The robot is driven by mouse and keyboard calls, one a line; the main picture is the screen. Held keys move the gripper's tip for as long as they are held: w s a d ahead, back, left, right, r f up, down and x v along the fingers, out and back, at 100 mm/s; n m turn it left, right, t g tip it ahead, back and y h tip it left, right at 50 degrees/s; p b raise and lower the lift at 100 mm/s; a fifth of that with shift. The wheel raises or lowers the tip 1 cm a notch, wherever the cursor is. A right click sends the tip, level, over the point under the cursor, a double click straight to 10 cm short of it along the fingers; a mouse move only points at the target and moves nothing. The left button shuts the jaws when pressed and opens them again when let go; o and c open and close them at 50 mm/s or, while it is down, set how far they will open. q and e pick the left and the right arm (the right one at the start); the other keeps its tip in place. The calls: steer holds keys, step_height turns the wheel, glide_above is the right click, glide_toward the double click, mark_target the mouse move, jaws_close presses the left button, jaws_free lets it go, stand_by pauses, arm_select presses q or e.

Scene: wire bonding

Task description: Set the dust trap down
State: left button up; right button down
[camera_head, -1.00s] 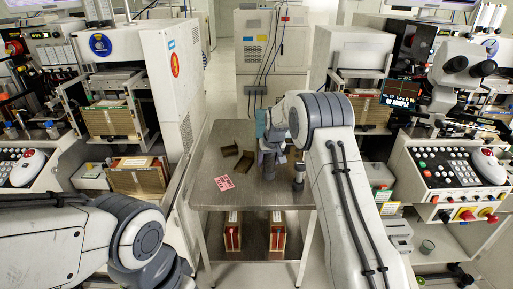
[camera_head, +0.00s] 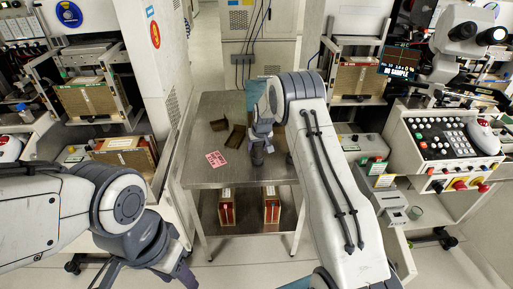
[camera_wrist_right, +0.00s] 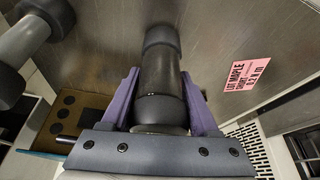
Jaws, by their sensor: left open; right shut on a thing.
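The dust trap appears to be the dark cylinder (camera_wrist_right: 160,85) between the purple fingers of my right gripper (camera_wrist_right: 160,92) in the right wrist view. My right gripper is shut around it. In the head view this gripper (camera_head: 261,138) is over the metal table (camera_head: 220,176), with the dark cylinder (camera_head: 257,156) below it. I cannot tell whether its lower end touches the tabletop. My left gripper (camera_head: 184,274) is low at the left, away from the table, open and empty.
A pink printed card (camera_head: 215,159) and brown open holders (camera_head: 236,136) are on the table. Boxes (camera_head: 227,207) stand on the lower shelf. Machines flank both sides.

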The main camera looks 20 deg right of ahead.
steer(key=shift+f, duration=0.2)
steer(key=shift+a+f, duration=0.1)
steer(key=shift+f, duration=0.05)
steer(key=shift+c, duration=0.7)
jaws_free()
